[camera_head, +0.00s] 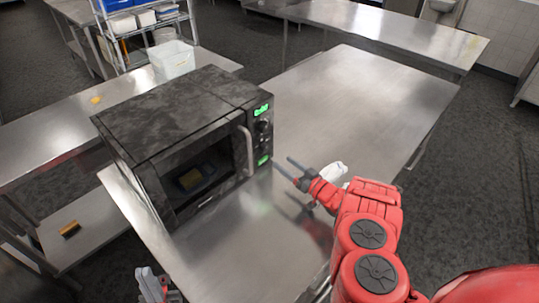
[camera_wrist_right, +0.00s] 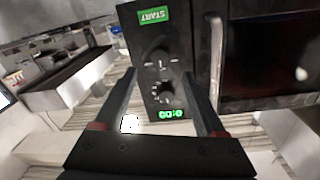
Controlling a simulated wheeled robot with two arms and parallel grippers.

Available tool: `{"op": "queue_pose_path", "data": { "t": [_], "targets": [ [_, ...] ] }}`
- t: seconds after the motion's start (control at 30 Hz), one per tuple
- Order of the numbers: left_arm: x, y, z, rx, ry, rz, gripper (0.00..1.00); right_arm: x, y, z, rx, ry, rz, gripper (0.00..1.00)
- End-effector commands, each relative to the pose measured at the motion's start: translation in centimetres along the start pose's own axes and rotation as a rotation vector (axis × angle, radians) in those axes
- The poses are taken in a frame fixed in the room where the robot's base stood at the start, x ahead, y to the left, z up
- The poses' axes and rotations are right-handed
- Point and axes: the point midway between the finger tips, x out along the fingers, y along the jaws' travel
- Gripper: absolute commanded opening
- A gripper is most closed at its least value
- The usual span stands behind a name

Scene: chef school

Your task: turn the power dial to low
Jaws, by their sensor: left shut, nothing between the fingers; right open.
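A dark microwave (camera_head: 165,115) stands on a steel table, its door shut. Its control panel (camera_head: 262,138) carries a green display, dials and a green START button. In the right wrist view the panel is upside down, with the START button (camera_wrist_right: 153,15) at the top. One dial (camera_wrist_right: 165,91) lies near the green display (camera_wrist_right: 171,114); another dial (camera_wrist_right: 158,56) lies nearer START. I cannot tell which is the power dial. My right gripper (camera_head: 282,163) is open in front of the panel, apparently apart from it. My left gripper (camera_head: 157,287) is shut and empty at the bottom edge.
The door handle (camera_head: 247,150) sticks out beside the panel, close to the right gripper's fingers. The steel table (camera_head: 345,100) is clear right of the microwave. Another steel table (camera_head: 60,130) stands behind it, with a white bin (camera_head: 173,60).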

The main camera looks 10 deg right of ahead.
Motion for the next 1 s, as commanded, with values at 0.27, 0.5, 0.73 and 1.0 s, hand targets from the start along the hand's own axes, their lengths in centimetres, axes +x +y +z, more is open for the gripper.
{"op": "queue_pose_path", "data": {
  "t": [0.27, 0.5, 0.73, 1.0],
  "targets": [
    [0.3, 0.0, -0.1, 0.000, 0.000, 0.000, 0.00, 5.4, 0.0, 0.0, -0.005, 0.002, -0.003, 0.72],
    [0.0, 0.0, 0.0, 0.000, 0.000, 0.000, 0.00, 7.7, 0.1, 0.0, -0.006, 0.000, -0.003, 0.72],
    [-0.1, 0.0, 0.0, 0.000, 0.000, 0.000, 0.00, 8.4, 0.1, -0.1, -0.001, 0.001, 0.001, 0.72],
    [-0.1, 0.0, 0.0, 0.000, 0.000, 0.000, 0.00, 8.4, 0.1, -0.1, -0.002, 0.002, 0.000, 0.63]
  ]
}}
